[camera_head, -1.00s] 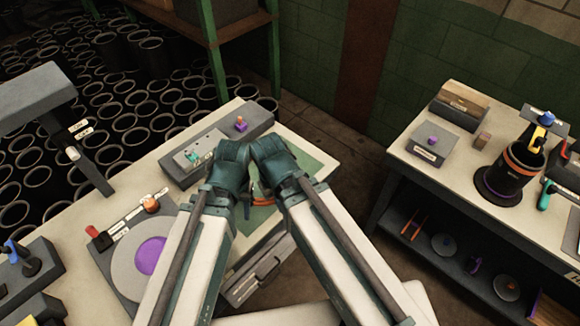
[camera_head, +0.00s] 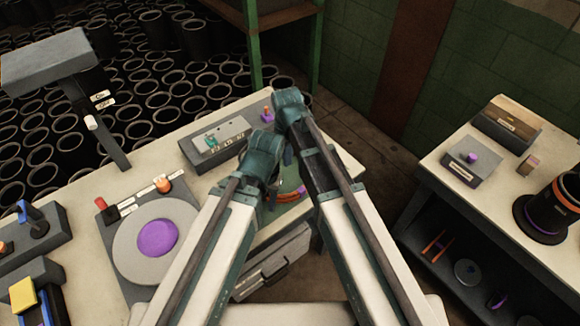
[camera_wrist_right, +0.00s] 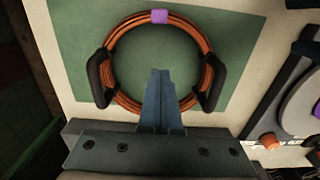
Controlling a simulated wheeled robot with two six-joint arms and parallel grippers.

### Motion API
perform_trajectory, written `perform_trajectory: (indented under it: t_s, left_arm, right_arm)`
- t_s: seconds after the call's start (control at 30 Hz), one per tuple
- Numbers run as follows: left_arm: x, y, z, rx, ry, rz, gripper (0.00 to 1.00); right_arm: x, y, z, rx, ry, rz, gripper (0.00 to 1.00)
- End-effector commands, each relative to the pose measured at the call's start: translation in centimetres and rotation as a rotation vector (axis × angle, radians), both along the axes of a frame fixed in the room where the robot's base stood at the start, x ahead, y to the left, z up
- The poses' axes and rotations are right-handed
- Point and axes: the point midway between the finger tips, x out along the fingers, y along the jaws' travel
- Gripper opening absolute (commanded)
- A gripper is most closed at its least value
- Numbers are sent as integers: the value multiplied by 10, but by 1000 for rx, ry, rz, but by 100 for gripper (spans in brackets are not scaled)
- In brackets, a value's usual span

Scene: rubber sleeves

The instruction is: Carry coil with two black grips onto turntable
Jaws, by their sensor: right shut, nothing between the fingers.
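The coil (camera_wrist_right: 158,13) is an orange-brown ring lying flat on a green mat (camera_wrist_right: 232,50) in the right wrist view. It has a purple tag at the top and two black grips (camera_wrist_right: 99,78) (camera_wrist_right: 215,80) on opposite sides. My right gripper (camera_wrist_right: 160,72) is shut and empty, its fingers showing over the ring's lower part and open middle. In the head view, part of the coil (camera_head: 291,194) shows between my arms. My right gripper (camera_head: 288,157) is above it, and my left gripper (camera_head: 270,192) is beside it, its fingers mostly hidden. The turntable (camera_head: 185,222) is a grey disc with a purple centre, empty, at left.
A grey panel box (camera_head: 200,150) stands behind the mat on the bench. A grey overhead fixture (camera_head: 60,60) rises at left. A second table (camera_head: 440,150) at right holds boxes and a black cylinder (camera_head: 550,205). A floor gap separates the tables.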

Motion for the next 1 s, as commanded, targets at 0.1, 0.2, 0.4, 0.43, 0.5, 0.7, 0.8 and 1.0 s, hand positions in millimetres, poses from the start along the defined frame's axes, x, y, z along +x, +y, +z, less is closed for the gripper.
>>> perform_trajectory:
  t_s: [0.1, 0.2, 0.4, 0.43, 0.5, 0.7, 0.8, 1.0]
  left_arm:
    - [0, 0, -14, 0, 0, 0, 50]
    - [0, 0, -26, 0, 0, 0, 50]
    - [0, 0, -54, 0, 0, 0, 50]
    - [0, 0, -58, 0, 0, 0, 50]
    - [0, 0, -68, 0, 0, 0, 50]
    - [0, 0, -95, 0, 0, 0, 50]
    - [0, 0, -95, 0, 0, 0, 50]
    - [0, 0, -93, 0, 0, 0, 50]
  right_arm:
    - [0, 0, -14, 0, 0, -1, 0]
    - [0, 0, -26, 0, 0, -1, 0]
    - [0, 0, -54, 0, 0, -1, 0]
    - [0, 0, -58, 0, 0, -1, 0]
    - [0, 0, -68, 0, 0, -1, 0]
    - [0, 0, -95, 0, 0, -1, 0]
    - [-11, -7, -95, -1, 1, -3, 0]
    - [-32, -22, -93, 0, 0, -2, 0]
